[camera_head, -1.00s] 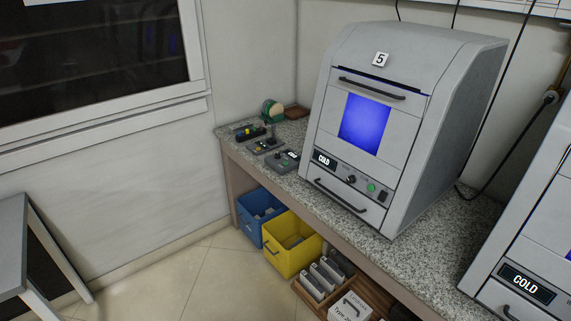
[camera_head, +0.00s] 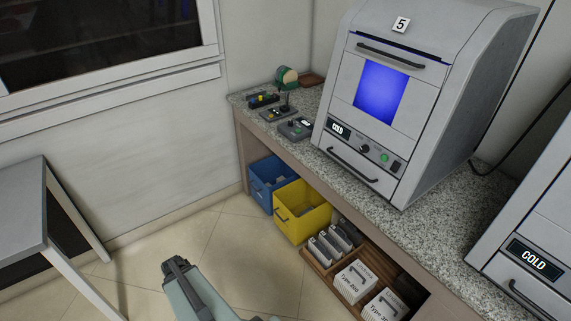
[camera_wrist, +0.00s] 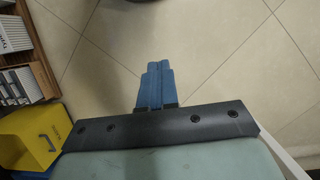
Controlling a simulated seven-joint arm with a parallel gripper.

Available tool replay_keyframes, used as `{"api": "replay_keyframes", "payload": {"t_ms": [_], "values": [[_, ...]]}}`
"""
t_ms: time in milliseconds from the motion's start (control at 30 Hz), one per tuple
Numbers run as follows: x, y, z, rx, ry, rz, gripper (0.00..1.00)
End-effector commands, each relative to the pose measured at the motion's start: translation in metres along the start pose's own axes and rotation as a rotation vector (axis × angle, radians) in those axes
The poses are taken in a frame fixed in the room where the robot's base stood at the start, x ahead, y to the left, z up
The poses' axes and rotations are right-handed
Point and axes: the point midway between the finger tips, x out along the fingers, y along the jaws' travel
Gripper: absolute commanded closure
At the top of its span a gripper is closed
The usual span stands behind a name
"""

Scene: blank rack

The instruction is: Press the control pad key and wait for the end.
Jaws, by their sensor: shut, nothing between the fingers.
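A small grey control pad (camera_head: 296,127) with a little display lies on the counter, just left of the oven-like machine marked 5 (camera_head: 345,70). A second small box with a dark upright lever (camera_head: 279,113) sits behind it. Which of them carries the task's key is too small to tell. My gripper (camera_wrist: 157,68) shows in the wrist view with its blue fingers closed together and empty. It points over bare floor tiles, away from the counter top and the pads. Part of my arm shows at the bottom of the head view.
Below the counter (camera_head: 430,215) stand a blue bin (camera_head: 262,186), a yellow bin (camera_head: 290,228) and a wooden rack with white boxes (camera_head: 355,283). The yellow bin (camera_wrist: 28,137) is left of my gripper in the wrist view. A grey table (camera_head: 25,210) stands at left.

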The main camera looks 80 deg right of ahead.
Motion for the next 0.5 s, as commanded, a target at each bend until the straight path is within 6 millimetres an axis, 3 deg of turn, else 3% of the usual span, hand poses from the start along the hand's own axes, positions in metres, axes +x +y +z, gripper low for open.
{"api": "replay_keyframes", "payload": {"t_ms": [100, 500], "values": [[-0.017, 0.025, -0.021, 0.058, 0.039, -0.015, 1.00], [-0.079, 0.122, -0.074, 0.242, 0.164, -0.045, 1.00]]}}
